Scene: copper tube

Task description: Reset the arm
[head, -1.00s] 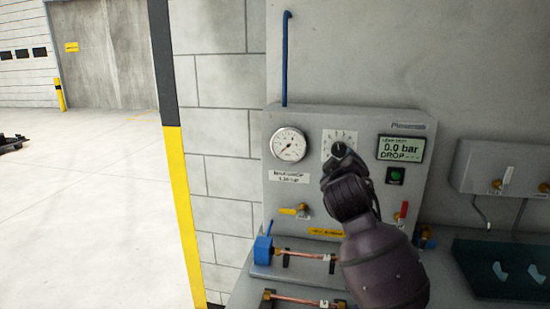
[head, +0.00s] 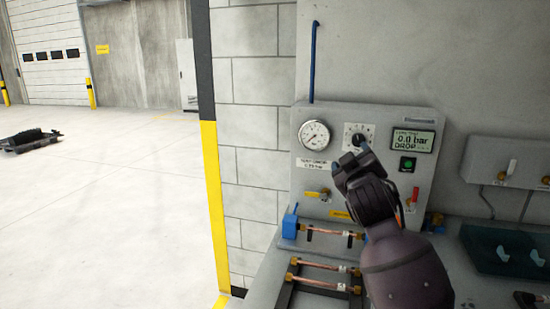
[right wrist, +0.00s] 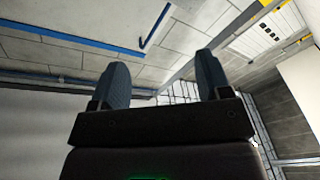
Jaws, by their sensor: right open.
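My right arm rises from the lower right in the head view. Its gripper (head: 354,160) is just below the black knob (head: 359,140) of the grey test panel (head: 330,187). The fingers look clear of the knob. In the right wrist view the two blue-grey fingers (right wrist: 163,82) stand wide apart with nothing between them. My left gripper is not in view.
The panel has a round gauge (head: 314,135), a display (head: 413,141) reading 0.0 bar DROP, a green button (head: 407,164) and a yellow-handled valve (head: 318,194). Copper tubes (head: 326,233) lie in fixtures below. A teal tray (head: 480,255) is at right. Open floor (head: 110,210) is at left.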

